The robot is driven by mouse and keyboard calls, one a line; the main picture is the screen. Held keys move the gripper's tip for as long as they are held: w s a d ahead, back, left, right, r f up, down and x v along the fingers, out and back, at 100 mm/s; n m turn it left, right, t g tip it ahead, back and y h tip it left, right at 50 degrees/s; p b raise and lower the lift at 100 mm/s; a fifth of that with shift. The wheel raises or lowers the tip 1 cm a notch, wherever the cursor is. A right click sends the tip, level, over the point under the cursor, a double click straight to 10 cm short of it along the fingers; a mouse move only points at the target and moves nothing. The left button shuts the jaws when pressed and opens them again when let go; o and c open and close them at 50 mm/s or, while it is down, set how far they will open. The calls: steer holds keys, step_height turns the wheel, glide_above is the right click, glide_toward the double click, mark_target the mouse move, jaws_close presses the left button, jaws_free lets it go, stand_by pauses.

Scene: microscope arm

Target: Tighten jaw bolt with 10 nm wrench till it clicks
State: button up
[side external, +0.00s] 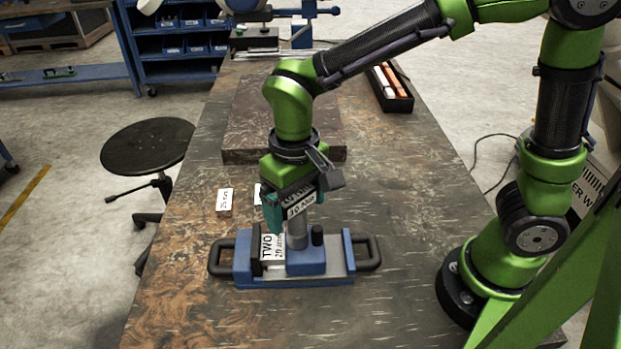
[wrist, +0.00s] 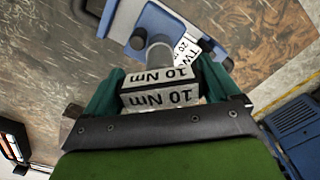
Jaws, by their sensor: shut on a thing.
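My gripper (side external: 291,205) is above the blue vise and shut on the 10 Nm wrench (side external: 300,207), whose white label reads "10 Nm". In the wrist view the green-padded fingers hold the wrench (wrist: 160,88) from both sides. Its grey shaft (wrist: 160,54) points down to the top of the blue jaw block. The blue vise (side external: 306,262) lies on the table with black handles at both ends. A white label reading "TWO 20..." shows on it. The jaw bolt is hidden under the wrench, so I cannot tell how they are seated.
Small labelled blocks (side external: 225,200) lie behind the vise at left. A dark raised plate (side external: 240,155) lies farther back. A black tray with coloured items (side external: 391,88) stands at the back right. The table (side external: 395,250) is clear right of the vise. A stool (side external: 148,144) stands at left.

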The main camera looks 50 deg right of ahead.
steer(key=shift+m, duration=0.3)
steer(key=m, duration=0.3)
steer(key=shift+m, duration=0.3)
steer(key=m, duration=0.4)
steer(key=shift+r+n, duration=0.15)
steer(key=shift+n, duration=0.25)
steer(key=shift+r, duration=2.9)
